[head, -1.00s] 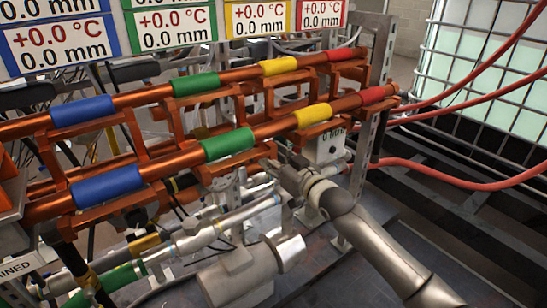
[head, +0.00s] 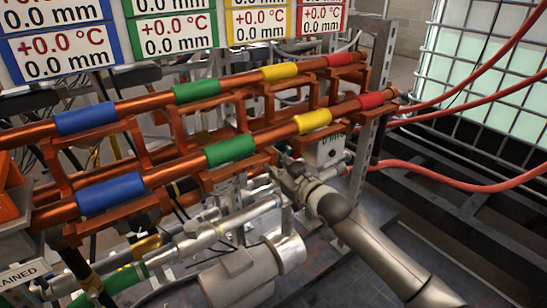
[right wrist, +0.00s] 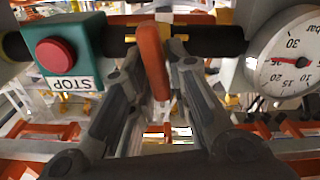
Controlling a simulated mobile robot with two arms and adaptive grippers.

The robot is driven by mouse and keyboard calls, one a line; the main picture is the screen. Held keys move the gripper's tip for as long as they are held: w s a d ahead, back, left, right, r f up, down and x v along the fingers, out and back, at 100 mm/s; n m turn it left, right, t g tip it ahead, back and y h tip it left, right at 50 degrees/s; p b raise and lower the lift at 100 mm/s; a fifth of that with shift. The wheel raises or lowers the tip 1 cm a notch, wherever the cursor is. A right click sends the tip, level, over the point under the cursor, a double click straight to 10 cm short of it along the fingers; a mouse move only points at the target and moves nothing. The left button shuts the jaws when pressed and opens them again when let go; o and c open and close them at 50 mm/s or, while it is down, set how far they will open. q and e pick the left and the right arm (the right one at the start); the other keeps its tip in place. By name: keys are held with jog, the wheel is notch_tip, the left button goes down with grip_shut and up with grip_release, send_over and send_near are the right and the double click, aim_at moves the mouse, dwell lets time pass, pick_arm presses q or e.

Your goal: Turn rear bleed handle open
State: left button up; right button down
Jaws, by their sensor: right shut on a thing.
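The bleed handle (right wrist: 153,62) is an orange-red lever in the middle of the right wrist view. It stands nearly upright in the picture, in front of a dark horizontal pipe with brass fittings. My right gripper (right wrist: 152,82) has one finger on each side of the lever and is shut on it. In the head view my right gripper (head: 281,164) reaches in below the lower copper pipe, under the yellow sleeve. The lever is hidden there. My left gripper is not in view.
A red STOP button (right wrist: 55,55) on a green box is left of the lever, and a pressure gauge (right wrist: 288,62) is right of it. Copper pipes with coloured sleeves (head: 230,149) run above my right gripper. Red hoses (head: 440,177) cross on the right.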

jog(key=shift+r+n, duration=0.1)
jog(key=shift+n, duration=0.4)
jog(key=n, duration=0.1)
jog(key=n+p, duration=0.2)
jog(key=shift+s+a, duration=0.2)
jog(key=shift+a, duration=0.05)
pick_arm(q)
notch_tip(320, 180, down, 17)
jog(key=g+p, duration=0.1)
jog(key=p, duration=0.1)
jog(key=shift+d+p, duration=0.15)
jog(key=shift+p, duration=0.25)
pick_arm(e)
jog(key=shift+s+a+f+n, duration=0.1)
jog(key=shift+f+n, duration=0.2)
jog(key=shift+n, duration=1.45)
jog(key=shift+s+a+f+n, duration=0.1)
jog(key=shift+f+n, duration=0.15)
jog(key=shift+n, duration=1.45)
jog(key=shift+a+f+n, duration=0.1)
jog(key=shift+f+n, duration=0.2)
jog(key=shift+n, duration=1.45)
jog(key=c, duration=1.5)
grip_release()
jog(key=shift+o, duration=0.2)
